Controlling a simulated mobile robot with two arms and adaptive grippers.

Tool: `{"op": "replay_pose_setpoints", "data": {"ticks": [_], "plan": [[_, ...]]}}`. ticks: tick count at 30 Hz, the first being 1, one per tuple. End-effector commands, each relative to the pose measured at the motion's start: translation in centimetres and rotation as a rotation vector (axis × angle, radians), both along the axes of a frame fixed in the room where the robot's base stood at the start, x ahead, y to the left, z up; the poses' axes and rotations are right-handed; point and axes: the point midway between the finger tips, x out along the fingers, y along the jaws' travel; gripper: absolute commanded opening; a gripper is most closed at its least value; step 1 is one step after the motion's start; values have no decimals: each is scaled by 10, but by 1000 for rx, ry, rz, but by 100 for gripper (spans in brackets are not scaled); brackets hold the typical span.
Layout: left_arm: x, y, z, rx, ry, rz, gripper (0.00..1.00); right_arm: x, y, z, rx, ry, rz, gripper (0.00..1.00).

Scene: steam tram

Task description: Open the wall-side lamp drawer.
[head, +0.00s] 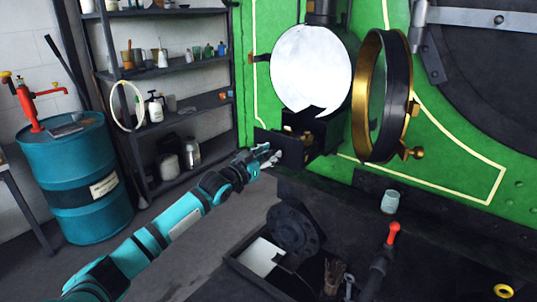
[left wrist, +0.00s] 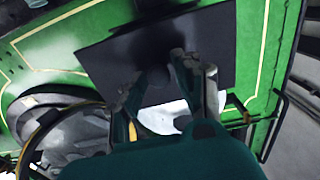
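The lamp (head: 312,70) on the green front has a round white face. Below it is a black lamp housing (head: 318,130) with a dark square drawer front (head: 292,154) on its left side, facing the shelves. A dark gap shows behind this front, so the drawer seems partly out. In the left wrist view the drawer front (left wrist: 215,45) fills the upper middle, with a round dark knob (left wrist: 158,77). My left gripper (head: 270,153) is at the front, its fingers apart on either side of the knob; contact is unclear. It also shows in the left wrist view (left wrist: 160,70). My right gripper is not seen.
A brass-rimmed lamp door (head: 369,95) stands swung open to the right. A glass (head: 390,201) and a red-handled lever (head: 392,236) are on the dark ledge below. Shelves (head: 185,98) and a blue drum (head: 88,180) stand left, with bare floor between.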

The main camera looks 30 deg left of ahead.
Motion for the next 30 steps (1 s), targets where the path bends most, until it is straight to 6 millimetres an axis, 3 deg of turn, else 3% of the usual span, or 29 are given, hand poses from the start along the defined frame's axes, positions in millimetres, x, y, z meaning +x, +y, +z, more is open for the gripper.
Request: {"op": "replay_pose_setpoints", "data": {"ticks": [4,10,14,30], "plan": [[0,0,0,0,0,0,45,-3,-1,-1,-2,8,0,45],[0,0,0,0,1,0,45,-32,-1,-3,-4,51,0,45],[-8,1,-2,-2,3,0,45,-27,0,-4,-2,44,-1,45],[-99,8,-1,-1,4,1,45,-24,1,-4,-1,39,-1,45]]}}
